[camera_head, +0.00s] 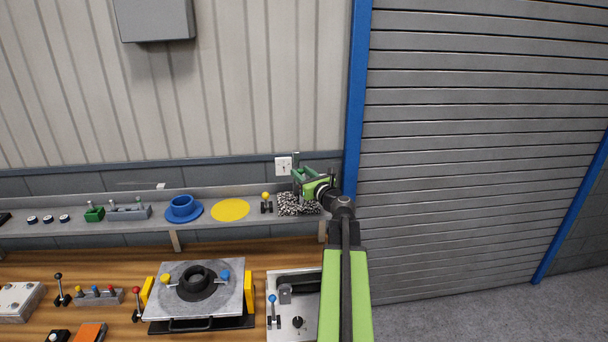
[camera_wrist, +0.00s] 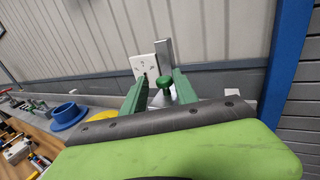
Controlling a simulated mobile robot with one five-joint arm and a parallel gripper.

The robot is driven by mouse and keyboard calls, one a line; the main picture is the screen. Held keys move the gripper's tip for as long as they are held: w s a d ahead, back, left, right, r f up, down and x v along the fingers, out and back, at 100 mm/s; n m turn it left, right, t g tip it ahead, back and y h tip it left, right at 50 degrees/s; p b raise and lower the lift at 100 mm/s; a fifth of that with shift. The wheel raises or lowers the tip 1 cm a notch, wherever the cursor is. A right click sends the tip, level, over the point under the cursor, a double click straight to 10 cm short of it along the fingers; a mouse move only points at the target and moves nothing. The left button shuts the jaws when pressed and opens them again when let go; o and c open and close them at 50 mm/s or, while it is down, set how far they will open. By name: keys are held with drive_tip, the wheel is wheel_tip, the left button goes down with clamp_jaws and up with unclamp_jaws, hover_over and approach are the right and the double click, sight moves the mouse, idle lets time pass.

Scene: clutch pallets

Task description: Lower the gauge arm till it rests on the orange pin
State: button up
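My gripper (camera_head: 304,178) is at the right end of the back shelf, above a speckled grey patch. In the wrist view its two green fingers (camera_wrist: 160,88) are apart, with a green knob (camera_wrist: 163,82) showing between their tips. I cannot tell whether either finger touches the knob. A grey upright bar (camera_wrist: 165,52), perhaps the gauge arm or its post, rises just beyond the knob; its top also shows in the head view (camera_head: 296,158). My gripper hides much of this spot in the head view. I cannot make out the orange pin in either view.
A white wall socket (camera_head: 284,164) is close behind. Left along the shelf are a yellow-knobbed lever (camera_head: 266,202), a yellow disc (camera_head: 230,210) and a blue flanged ring (camera_head: 183,209). The bench (camera_head: 215,260) below holds plates and levers. A blue post (camera_head: 355,110) stands close right.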

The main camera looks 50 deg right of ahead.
drive_tip(key=shift+s+d, duration=0.1)
drive_tip(key=shift+d, duration=0.15)
clamp_jaws()
idle(0.6)
drive_tip(key=shift+f, duration=0.15)
